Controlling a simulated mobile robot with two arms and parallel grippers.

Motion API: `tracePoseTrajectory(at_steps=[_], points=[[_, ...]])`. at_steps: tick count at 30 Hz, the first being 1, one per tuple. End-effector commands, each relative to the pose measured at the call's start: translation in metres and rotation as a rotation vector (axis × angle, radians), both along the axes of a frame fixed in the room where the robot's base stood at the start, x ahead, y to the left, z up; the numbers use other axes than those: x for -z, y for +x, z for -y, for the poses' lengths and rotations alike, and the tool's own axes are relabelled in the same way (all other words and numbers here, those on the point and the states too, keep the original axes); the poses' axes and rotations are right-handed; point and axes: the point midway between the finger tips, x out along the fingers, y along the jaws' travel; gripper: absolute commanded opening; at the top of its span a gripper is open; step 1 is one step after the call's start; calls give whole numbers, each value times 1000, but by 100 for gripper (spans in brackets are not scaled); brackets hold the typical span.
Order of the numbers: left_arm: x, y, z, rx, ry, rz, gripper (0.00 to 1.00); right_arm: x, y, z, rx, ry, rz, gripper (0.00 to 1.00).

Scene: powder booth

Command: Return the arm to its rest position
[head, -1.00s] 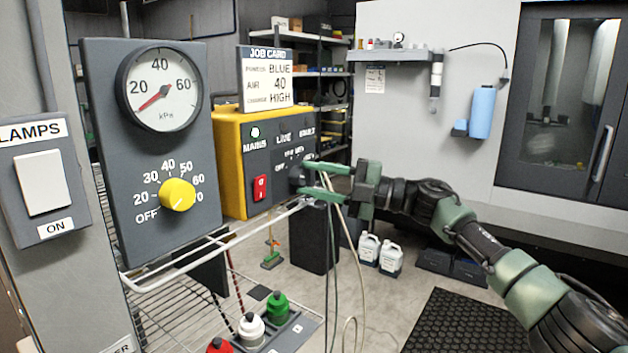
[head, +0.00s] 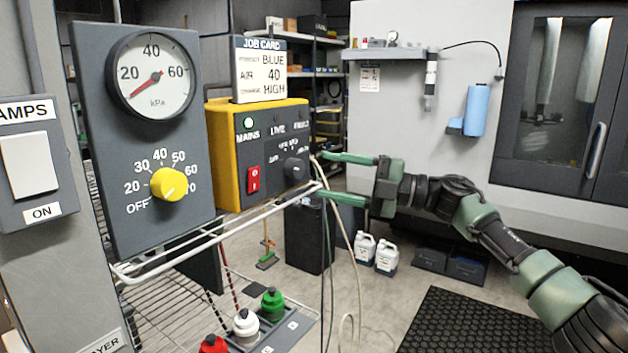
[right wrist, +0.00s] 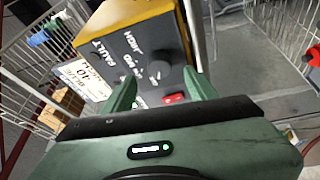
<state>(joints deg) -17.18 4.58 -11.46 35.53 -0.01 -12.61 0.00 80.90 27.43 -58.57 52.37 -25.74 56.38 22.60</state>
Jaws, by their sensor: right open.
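My right arm reaches in from the lower right in the head view. Its green right gripper (head: 345,178) is open and empty, just right of the yellow control box (head: 225,150) and its black knob (head: 294,169), apart from it. In the right wrist view the two fingertips (right wrist: 160,88) stand apart, with the box (right wrist: 125,25) and its black knob (right wrist: 157,71) beyond them. The box's MAINS lamp is lit green, and its red switch (head: 253,180) is below. My left gripper is not in view.
A gauge panel (head: 150,220) with a yellow dial (head: 169,184) stands at left, beside a lamp switch (head: 30,165). A wire rack (head: 150,268) juts out below, near red, white and green bottles (head: 271,304). Hoses (head: 350,250) hang near the gripper.

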Motion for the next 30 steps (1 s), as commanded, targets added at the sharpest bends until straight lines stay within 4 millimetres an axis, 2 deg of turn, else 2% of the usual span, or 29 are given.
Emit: tracePoseTrajectory(at_steps=[3, 6, 16, 19, 20, 23, 26, 27, 29, 30], points=[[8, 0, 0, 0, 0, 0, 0, 4, -3, 17, 2, 1, 1, 58], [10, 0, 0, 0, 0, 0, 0, 4, -6, 23, -1, 0, 0, 58], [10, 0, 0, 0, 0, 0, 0, 3, -6, 26, 0, 1, -1, 58], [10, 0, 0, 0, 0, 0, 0, 16, 0, 26, 16, 23, -25, 58], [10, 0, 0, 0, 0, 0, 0, 24, 4, 26, 28, 38, -41, 58], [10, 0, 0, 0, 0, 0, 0, 70, 25, 29, 99, 121, -130, 58], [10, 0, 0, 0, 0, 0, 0, 137, 48, 39, 211, 219, -255, 58], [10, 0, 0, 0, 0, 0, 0, 166, 55, 44, 262, 254, -308, 58], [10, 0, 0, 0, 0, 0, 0, 210, 62, 53, 336, 298, -385, 58], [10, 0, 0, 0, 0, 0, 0, 241, 65, 59, 387, 322, -437, 58]])
